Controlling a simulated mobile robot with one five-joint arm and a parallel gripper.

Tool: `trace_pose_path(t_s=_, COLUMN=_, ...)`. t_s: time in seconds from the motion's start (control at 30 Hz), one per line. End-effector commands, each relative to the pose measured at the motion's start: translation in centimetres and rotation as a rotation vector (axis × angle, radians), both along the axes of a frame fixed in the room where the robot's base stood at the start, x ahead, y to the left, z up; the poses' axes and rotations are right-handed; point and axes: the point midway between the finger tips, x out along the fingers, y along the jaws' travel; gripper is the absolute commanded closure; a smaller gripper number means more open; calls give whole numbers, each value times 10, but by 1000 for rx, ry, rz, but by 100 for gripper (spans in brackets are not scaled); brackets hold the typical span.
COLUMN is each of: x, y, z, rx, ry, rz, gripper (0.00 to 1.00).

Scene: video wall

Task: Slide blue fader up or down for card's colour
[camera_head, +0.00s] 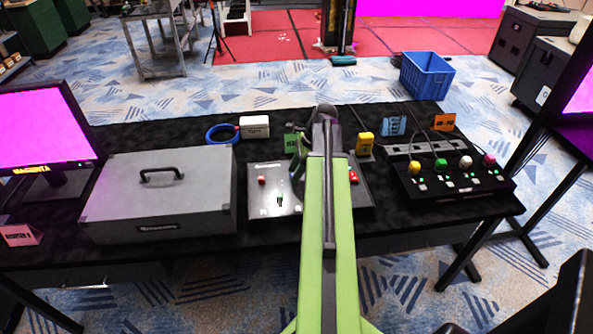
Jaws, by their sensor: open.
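A fader panel (270,205) lies on the black table behind and around my green arm. Its left part shows a red cap (262,181) and a small dark control (279,200); another red cap (353,176) shows right of the arm. I see no blue fader; the panel's middle is hidden by my arm. A pink card (20,235) stands at the table's left end, under a magenta screen (40,127) with yellow lettering reading MAGENTA. My gripper (302,152) is over the panel's back edge, mostly hidden by the arm, and open. I cannot tell whether it touches anything.
A grey case (157,200) with a handle stands left of the panel. A box with several coloured knobs (455,185) stands right. Behind are a blue cable coil (222,133), a yellow device (364,145), and blue (393,125) and orange (443,122) pieces.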

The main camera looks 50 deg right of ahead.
Motion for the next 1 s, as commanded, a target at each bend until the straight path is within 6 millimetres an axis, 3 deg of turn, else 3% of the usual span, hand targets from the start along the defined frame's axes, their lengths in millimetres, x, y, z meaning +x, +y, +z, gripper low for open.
trace_pose_path(t_s=0.17, x=-4, y=-5, z=21, rx=0, ry=0, rz=-1, gripper=56)
trace_pose_path(t_s=0.7, x=-35, y=-41, z=139, rx=0, ry=0, rz=-1, gripper=56)
trace_pose_path(t_s=1.0, x=-44, y=-51, z=162, rx=-1, ry=-1, rz=0, gripper=56)
